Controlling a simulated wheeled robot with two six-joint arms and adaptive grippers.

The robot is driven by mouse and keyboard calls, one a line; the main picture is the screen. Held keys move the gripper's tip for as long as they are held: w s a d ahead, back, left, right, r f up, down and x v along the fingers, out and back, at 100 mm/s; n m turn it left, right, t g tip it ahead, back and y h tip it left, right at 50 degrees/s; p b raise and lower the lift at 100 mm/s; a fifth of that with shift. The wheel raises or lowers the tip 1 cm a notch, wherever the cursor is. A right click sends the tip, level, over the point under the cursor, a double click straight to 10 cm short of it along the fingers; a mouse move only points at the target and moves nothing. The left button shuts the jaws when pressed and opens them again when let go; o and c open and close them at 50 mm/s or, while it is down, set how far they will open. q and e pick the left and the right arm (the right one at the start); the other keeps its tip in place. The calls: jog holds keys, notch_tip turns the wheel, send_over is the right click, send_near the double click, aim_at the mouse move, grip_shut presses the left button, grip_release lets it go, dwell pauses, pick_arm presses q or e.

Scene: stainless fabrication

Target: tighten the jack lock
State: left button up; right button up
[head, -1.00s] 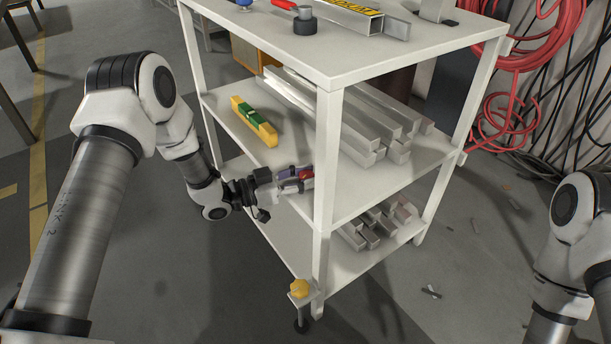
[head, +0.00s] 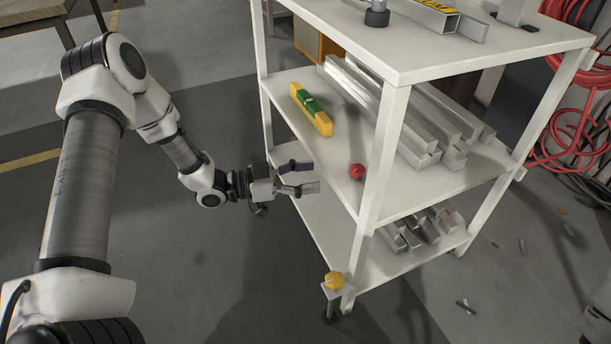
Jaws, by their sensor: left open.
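A yellow lobed knob (head: 334,281) sits at the foot of the rack's near corner post, above a dark jack foot (head: 329,312); it looks like the jack lock. A red knob (head: 357,171) rests on the middle shelf near the corner post. My left gripper (head: 312,177) is open, its fingers pointing right at the left side of the rack. Nothing shows between its fingers. It is above and left of the yellow knob and left of the red knob, apart from both. My right gripper is out of view.
The white rack (head: 385,60) carries a yellow-green level (head: 312,108) and long metal bars (head: 400,110) on its middle shelf. Short metal pieces (head: 420,229) lie on the bottom shelf. Red hoses (head: 575,130) hang at right. The floor left of the rack is clear.

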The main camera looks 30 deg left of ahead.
pick_arm(q)
jog(key=shift+s+a, duration=0.15)
jog(key=shift+a, duration=0.05)
notch_tip(320, 180, up, 4)
jog(key=w+a+n+t+y, duration=0.2)
jog(key=n+t+y, duration=0.1)
jog(key=n+t, duration=0.25)
jog(key=n+y+b, duration=0.2)
jog(key=y+b, duration=0.1)
jog(key=y, duration=0.3)
send_near(352, 173)
jog(key=x, duration=0.3)
jog(key=shift+m+t, duration=0.25)
jog(key=shift+t, duration=0.1)
jog(key=x, duration=0.2)
jog(key=b+x, duration=0.1)
jog(key=x, duration=0.1)
jog(key=b+x, duration=0.1)
jog(key=x, duration=0.2)
jog(key=shift+d+f, duration=0.15)
jog(key=shift+f, duration=0.1)
jog(key=shift+w+r, duration=0.1)
jog(key=shift+w, duration=0.15)
grip_shut()
